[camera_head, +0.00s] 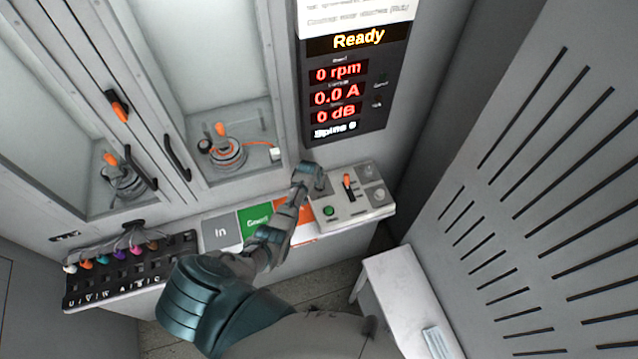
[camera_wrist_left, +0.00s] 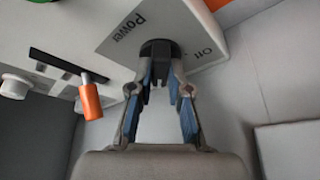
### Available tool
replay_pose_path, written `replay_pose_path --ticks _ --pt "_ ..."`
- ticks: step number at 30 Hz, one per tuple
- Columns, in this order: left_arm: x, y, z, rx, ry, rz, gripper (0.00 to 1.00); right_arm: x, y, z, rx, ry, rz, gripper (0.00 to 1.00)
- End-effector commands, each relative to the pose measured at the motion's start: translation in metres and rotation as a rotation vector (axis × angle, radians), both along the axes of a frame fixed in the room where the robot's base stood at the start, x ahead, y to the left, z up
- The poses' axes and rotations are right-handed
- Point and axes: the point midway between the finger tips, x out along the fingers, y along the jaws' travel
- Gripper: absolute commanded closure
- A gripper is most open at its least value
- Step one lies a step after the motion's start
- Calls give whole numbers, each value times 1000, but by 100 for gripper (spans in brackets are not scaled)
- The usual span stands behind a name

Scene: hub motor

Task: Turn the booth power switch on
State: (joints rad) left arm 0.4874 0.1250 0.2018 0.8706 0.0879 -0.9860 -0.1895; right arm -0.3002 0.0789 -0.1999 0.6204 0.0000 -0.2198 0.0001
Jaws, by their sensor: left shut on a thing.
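The booth power switch is a black rotary knob (camera_wrist_left: 157,50) on a grey plate printed "Power" (camera_wrist_left: 130,25), seen in the left wrist view. My left gripper (camera_wrist_left: 160,82) is shut on the knob, its two fingers on either side of it. In the head view, my left gripper (camera_head: 311,180) is at the left end of the control box (camera_head: 352,212) and mostly hides the switch there. My right gripper is not in view.
On the control box are a green button (camera_head: 330,211), an orange-tipped lever (camera_head: 347,182) and a pale knob (camera_head: 379,195). The display (camera_head: 345,90) above reads "Ready" and 0 rpm. Coloured bin labels (camera_head: 254,221) lie left of the box. A white stand (camera_head: 402,280) is below right.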

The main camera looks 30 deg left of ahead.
Motion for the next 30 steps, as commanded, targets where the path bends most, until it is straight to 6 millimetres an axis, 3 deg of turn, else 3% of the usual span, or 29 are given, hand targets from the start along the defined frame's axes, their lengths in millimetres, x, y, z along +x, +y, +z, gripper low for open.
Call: replay_pose_path --ticks 14,15,18,30 --pt "2 1 2 3 -5 -16 100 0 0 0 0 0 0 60" --pt "2 1 2 3 -5 -16 80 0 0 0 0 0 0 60" --pt "1 1 2 2 -4 -15 57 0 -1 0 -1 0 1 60" --pt "-1 0 5 1 -2 -15 57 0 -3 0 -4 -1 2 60"
